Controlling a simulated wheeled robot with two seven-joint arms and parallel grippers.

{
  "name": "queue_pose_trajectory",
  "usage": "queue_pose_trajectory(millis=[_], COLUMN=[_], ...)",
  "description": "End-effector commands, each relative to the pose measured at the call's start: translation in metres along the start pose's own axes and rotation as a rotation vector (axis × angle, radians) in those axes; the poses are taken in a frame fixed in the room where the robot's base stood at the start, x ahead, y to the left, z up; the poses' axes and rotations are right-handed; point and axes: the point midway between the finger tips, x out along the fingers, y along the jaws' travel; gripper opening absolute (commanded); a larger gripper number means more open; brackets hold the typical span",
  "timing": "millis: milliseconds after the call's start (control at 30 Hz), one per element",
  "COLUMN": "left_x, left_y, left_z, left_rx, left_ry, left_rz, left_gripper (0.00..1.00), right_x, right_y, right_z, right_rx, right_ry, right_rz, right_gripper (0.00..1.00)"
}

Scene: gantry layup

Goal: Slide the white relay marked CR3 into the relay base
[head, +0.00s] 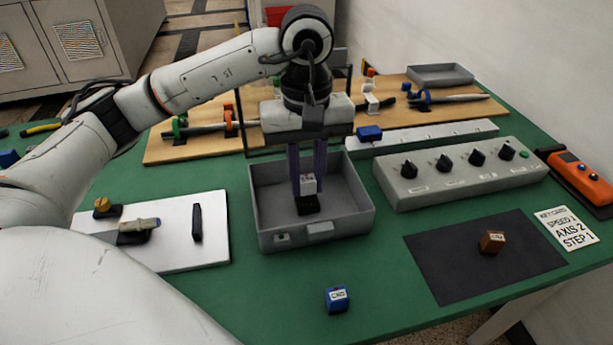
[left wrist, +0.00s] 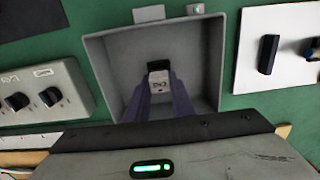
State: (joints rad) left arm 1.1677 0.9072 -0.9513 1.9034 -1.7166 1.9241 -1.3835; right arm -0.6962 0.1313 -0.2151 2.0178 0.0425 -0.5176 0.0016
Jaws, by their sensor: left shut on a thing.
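The white relay (head: 308,183), with dark lettering on its label, is between the fingers of my left gripper (head: 307,180), inside the grey open box. In the left wrist view the relay (left wrist: 159,90) shows at the tips of my left gripper (left wrist: 160,92), which is shut on it. A small black block, apparently the relay base (head: 307,205), is on the box floor just below and in front of the relay; it also shows in the left wrist view (left wrist: 158,66). I cannot tell whether relay and base touch. My right gripper is out of view.
The grey box (head: 262,205) has walls around the gripper. A blue labelled cube (head: 338,299) lies in front; a brown one (head: 491,242) sits on a black mat (head: 440,265). A grey knob panel (head: 460,172) stands right, a white plate (head: 215,245) left.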

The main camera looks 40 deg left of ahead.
Motion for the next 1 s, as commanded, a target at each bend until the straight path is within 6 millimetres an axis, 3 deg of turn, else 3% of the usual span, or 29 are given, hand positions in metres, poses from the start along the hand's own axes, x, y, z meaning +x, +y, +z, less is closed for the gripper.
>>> queue_pose_trajectory(millis=[1000], left_x=[0.0004], left_y=[0.0001], left_z=[0.0000], left_rx=[0.000], left_ry=[0.000], left_rz=[0.000], left_gripper=[0.00], right_x=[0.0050], right_y=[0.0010], right_z=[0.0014], right_rx=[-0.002], right_ry=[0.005], right_rz=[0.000], right_gripper=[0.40])
